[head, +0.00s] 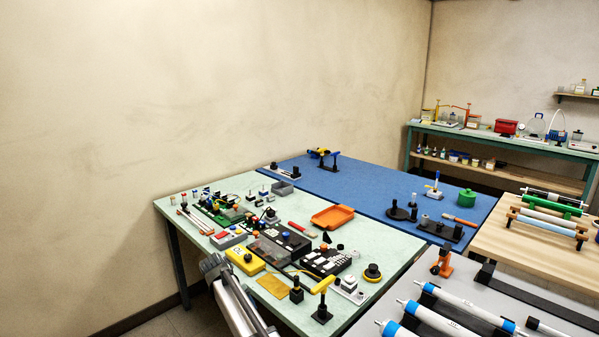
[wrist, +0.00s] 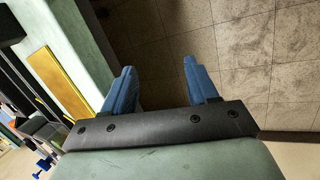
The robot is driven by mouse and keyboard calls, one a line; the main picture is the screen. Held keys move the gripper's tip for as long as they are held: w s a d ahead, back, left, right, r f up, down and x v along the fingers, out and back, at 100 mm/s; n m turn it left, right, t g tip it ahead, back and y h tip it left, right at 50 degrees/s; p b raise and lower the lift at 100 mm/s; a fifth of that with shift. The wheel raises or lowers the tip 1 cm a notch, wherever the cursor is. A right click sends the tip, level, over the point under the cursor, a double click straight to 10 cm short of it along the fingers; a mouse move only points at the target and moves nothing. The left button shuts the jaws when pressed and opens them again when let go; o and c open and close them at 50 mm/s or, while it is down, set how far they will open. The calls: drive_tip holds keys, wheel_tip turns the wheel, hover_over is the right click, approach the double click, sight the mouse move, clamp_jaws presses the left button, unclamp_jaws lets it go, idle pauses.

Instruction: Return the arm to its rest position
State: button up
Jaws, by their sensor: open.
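My gripper (wrist: 158,66) shows in the wrist view with its two blue fingers spread apart and nothing between them. Tiled floor (wrist: 230,45) lies behind and beyond the fingers. The pale green table (wrist: 72,38) is at the left of that view, and its edge runs close by the left finger. In the head view a silver part of my arm (head: 235,297) rises from the bottom edge, beside the near side of the pale green table (head: 172,206). The fingers cannot be made out in the head view.
A yellow plate (wrist: 62,82) lies on the table near its edge. The table holds an orange tray (head: 333,216), a yellow box (head: 245,261), a yellow-handled tool (head: 322,287) and many small parts. A grey table with white rollers (head: 448,327) stands at the right.

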drive_tip(key=s+d+f+m+g, duration=0.1)
drive_tip(key=s+d+f+g, duration=0.1)
drive_tip(key=s+d+f, duration=1)
drive_tip(key=s+d+f+m+g, duration=0.1)
drive_tip(key=s+d+f+g, duration=0.1)
drive_tip(key=s+d+f, duration=0.9)
drive_tip(key=s+d+f+m+g+y, duration=0.1)
drive_tip(key=s+d+f, duration=0.2)
drive_tip(key=s, duration=0.6)
drive_tip(key=s+d+f+m+g+y, duration=0.1)
drive_tip(key=s+d+f, duration=0.3)
drive_tip(key=s, duration=0.5)
drive_tip(key=s+d+f+m+g+y, duration=0.2)
drive_tip(key=s+d+f+m, duration=0.1)
drive_tip(key=s, duration=0.7)
drive_tip(key=shift+d+f, duration=0.75)
drive_tip(key=shift+d, duration=0.5)
